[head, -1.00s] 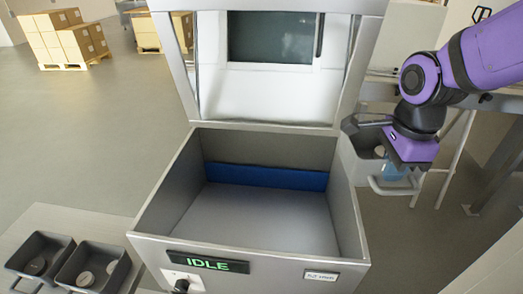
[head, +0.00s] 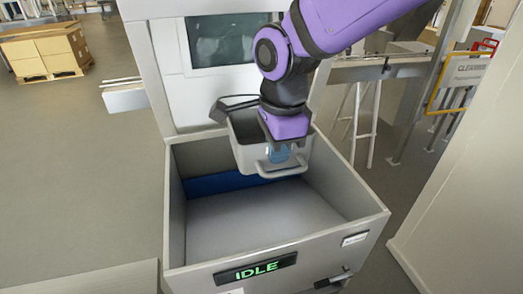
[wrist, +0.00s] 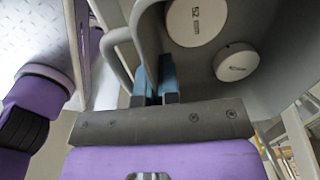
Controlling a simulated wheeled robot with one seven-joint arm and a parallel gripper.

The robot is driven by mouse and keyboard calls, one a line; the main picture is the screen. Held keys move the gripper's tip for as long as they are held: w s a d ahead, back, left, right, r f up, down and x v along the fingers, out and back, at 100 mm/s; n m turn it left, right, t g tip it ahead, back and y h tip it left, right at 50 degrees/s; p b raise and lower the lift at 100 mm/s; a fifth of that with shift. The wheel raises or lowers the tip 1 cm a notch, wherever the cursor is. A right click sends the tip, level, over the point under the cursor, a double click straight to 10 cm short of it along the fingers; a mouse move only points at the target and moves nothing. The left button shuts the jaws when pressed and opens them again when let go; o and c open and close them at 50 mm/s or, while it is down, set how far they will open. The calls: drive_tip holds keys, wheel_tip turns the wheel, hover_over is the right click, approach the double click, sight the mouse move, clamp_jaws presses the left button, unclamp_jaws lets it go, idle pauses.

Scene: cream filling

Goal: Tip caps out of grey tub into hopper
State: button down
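The grey tub (head: 243,155) hangs over the back part of the hopper, and looks roughly upright. My gripper (head: 278,153) is shut on the tub's handle side, its blue fingers close together there in the wrist view (wrist: 157,80). Inside the tub, the wrist view shows two round white caps, one larger in view (wrist: 196,22) and one lower (wrist: 236,62). The rest of the tub's inside is hidden. The hopper (head: 345,240) is an open-topped grey metal box with a bare-looking floor and a blue strip at the back.
A raised lid with a dark window (head: 222,38) stands behind the hopper. An IDLE display (head: 255,269) is on its front. A pale panel (head: 455,190) stands at right, with a railing (head: 365,72) behind. Boxes on a pallet (head: 45,52) are far left.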

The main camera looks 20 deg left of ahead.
sight(298, 164)
drive_tip(key=g+y, duration=0.1)
drive_tip(key=w+d+g+y, duration=0.1)
drive_tip(key=y, duration=0.1)
drive_tip(key=d+y, duration=0.1)
drive_tip(key=shift+w+d+g+y, duration=0.1)
drive_tip(key=shift+w+g+y, duration=0.1)
drive_tip(key=shift+g+y, duration=0.2)
drive_tip(key=g+y, duration=0.1)
drive_tip(key=d+y, duration=0.1)
drive_tip(key=y, duration=0.1)
drive_tip(key=w+f+g+y, duration=0.1)
drive_tip(key=shift+d+g, duration=0.2)
drive_tip(key=shift+g, duration=0.1)
drive_tip(key=g+y, duration=0.1)
drive_tip(key=y, duration=0.1)
drive_tip(key=f+g+y, duration=0.1)
drive_tip(key=y, duration=0.1)
drive_tip(key=f+g+y, duration=0.1)
drive_tip(key=y, duration=0.1)
drive_tip(key=shift+w+d+m, duration=0.2)
drive_tip(key=shift+d+m, duration=0.1)
drive_tip(key=shift+d, duration=0.1)
drive_tip(key=g+y, duration=0.1)
drive_tip(key=f+y, duration=0.1)
drive_tip(key=y, duration=0.1)
drive_tip(key=g+y, duration=0.1)
drive_tip(key=shift+s+a+f+g+y, duration=0.15)
drive_tip(key=shift+a+f+g+y, duration=0.05)
drive_tip(key=shift+f+g+y, duration=0.1)
idle(0.5)
